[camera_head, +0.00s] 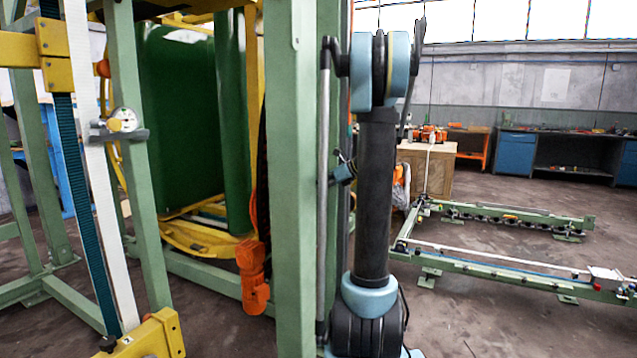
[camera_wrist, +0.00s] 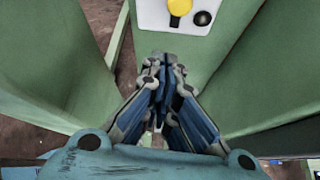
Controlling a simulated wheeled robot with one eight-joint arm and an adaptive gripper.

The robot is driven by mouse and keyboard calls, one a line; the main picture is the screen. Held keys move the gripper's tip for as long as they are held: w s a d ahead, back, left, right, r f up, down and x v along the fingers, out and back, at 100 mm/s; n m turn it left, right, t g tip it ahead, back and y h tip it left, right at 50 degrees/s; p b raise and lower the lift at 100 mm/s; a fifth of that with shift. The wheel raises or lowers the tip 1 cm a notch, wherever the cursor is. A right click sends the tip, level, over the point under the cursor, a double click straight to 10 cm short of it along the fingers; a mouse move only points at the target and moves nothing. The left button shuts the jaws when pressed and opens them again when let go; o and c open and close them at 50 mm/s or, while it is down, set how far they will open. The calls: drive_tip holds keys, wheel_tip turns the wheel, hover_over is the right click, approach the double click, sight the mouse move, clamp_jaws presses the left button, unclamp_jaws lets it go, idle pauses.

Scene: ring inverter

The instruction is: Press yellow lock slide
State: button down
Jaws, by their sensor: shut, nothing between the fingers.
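In the wrist view my gripper (camera_wrist: 166,75) is shut and empty, with its fingers drawn together and pointing up the picture. Beyond the fingertips a yellow part (camera_wrist: 180,6) sits on a white plate (camera_wrist: 172,18), cut off by the top edge; it may be the lock slide, but I cannot tell for sure. A gap shows between the fingertips and the plate in the picture. A dark round button (camera_wrist: 202,18) is to the right of the yellow part. In the head view my arm stands right of a green post, and my gripper cannot be made out.
Green beams (camera_wrist: 245,70) flank my gripper on both sides in the wrist view. In the head view, the green post (camera_head: 294,180) stands left of my arm, before a green drum (camera_head: 180,120) in a yellow frame. Low green rails (camera_head: 500,268) lie on the floor at right.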

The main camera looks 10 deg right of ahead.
drive_tip(key=v, duration=1)
drive_tip(key=shift+s+f, duration=0.1)
